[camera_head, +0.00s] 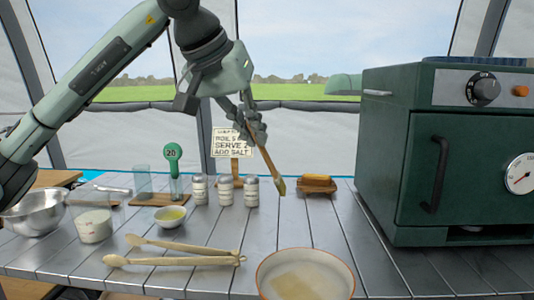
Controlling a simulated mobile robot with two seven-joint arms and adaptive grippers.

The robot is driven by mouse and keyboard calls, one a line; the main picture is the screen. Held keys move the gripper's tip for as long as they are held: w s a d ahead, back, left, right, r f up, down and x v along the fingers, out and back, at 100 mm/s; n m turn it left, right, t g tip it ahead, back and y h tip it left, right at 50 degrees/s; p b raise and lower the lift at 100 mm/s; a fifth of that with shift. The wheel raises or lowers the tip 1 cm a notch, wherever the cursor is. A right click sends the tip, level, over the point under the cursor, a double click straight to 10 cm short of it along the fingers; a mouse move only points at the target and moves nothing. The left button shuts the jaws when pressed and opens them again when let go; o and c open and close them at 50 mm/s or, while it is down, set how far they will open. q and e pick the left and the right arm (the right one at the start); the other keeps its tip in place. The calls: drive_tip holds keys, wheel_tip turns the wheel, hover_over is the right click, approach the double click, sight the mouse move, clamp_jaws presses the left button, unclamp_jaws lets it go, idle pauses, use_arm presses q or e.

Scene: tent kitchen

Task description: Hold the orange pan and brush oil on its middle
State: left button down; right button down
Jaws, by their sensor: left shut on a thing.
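My left gripper (250,128) is raised above the table's middle and shut on the wooden handle of a brush (266,160). The brush hangs tilted, bristle end down to the right, apparently clear of the tabletop. A round pan with an orange-brown rim (262,268) and a pale inside stands at the near edge, partly cut off by the frame. A yellowish patch shows on its middle. My right gripper is not in view.
A green oven (395,160) fills the right. Wooden tongs (175,260) lie at the front left. Several shakers (226,191), a sign (233,143), a metal bowl (35,213), a glass cup (94,226) and a wooden block (317,184) stand around. The table between pan and block is clear.

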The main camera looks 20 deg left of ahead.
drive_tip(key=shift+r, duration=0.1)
use_arm(q)
drive_tip(key=s+d, duration=0.7)
drive_tip(key=s, duration=0.4)
wheel_tip(320, 180, down, 8)
drive_tip(key=shift+s+d, duration=2.55)
drive_tip(key=shift+d, duration=0.8)
drive_tip(key=w+a, duration=0.5)
drive_tip(key=a, duration=0.2)
wheel_tip(320, 180, up, 8)
drive_tip(key=shift+d, duration=0.15)
drive_tip(key=shift+f, duration=0.1)
